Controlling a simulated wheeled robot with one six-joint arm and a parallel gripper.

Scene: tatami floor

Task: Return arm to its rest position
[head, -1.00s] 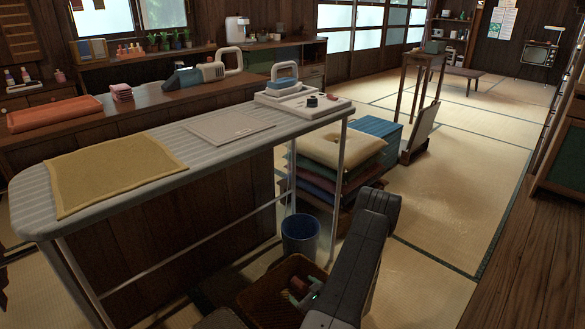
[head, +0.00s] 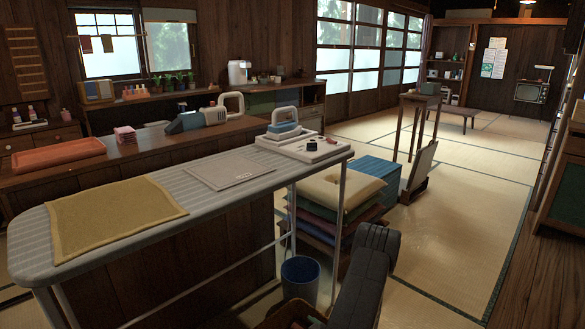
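My arm shows at the bottom right of centre as a dark grey link, bent at its top. My gripper is not in view; the arm's lower end runs out of the bottom edge. An orange-brown basket (head: 290,316) shows only its rim at the bottom edge, just left of my arm. Its contents are mostly hidden.
An ironing board (head: 110,248) holding a yellow cloth (head: 115,216) and an iron (head: 283,123) stands to the left. A blue bin (head: 300,279) and stacked cushions (head: 333,195) stand close to my arm. Open tatami (head: 465,215) lies to the right.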

